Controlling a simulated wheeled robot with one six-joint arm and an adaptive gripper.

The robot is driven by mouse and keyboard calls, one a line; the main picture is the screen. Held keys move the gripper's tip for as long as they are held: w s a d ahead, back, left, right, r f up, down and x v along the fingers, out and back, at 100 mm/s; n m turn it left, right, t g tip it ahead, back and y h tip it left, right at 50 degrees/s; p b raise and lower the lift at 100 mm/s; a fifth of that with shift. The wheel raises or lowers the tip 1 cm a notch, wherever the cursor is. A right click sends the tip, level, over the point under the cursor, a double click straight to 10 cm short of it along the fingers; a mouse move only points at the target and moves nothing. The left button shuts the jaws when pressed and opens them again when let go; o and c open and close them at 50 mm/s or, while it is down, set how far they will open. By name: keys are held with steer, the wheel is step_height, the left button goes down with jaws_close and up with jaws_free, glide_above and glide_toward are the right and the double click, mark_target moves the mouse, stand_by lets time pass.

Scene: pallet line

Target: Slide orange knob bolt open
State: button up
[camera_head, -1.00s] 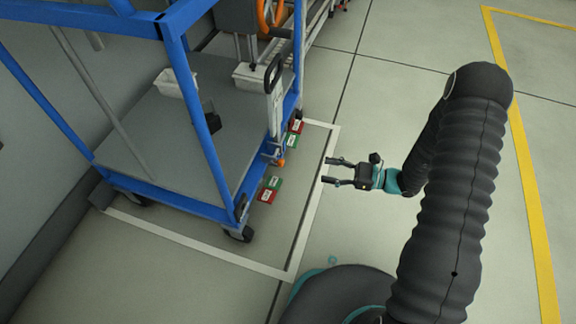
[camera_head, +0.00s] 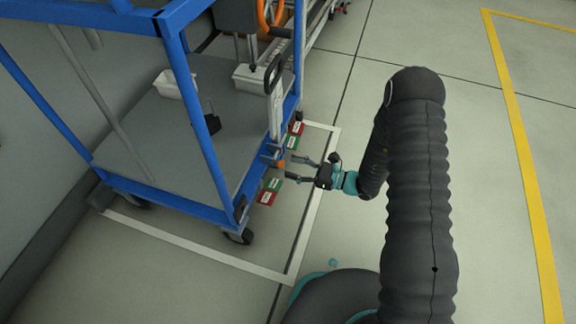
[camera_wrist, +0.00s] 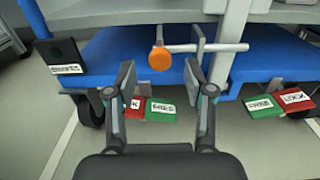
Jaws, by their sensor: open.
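The orange knob (camera_wrist: 159,58) sits on a metal bolt rod (camera_wrist: 210,48) at the blue cart's lower edge. In the wrist view it lies ahead of and slightly above the space between my gripper's fingers (camera_wrist: 160,90). The rod runs to the right of the knob through an upright metal plate (camera_wrist: 196,40). In the head view the knob is small (camera_head: 281,164), at the cart's side. My gripper (camera_head: 294,170) is open, empty and close to the knob, its fingers pointing at the cart. I see no contact between them.
A blue cart frame (camera_head: 206,140) with a grey deck stands at the left. Green and red label plates (camera_wrist: 160,111) are low beneath the bolt, with another pair (camera_wrist: 280,103) to the right. A cart wheel (camera_head: 240,236) rests on the floor. Open floor lies to the right.

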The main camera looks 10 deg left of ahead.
steer(key=shift+w+a, duration=0.15)
steer(key=shift+a, duration=1.1)
steer(key=shift+c, duration=0.2)
jaws_close()
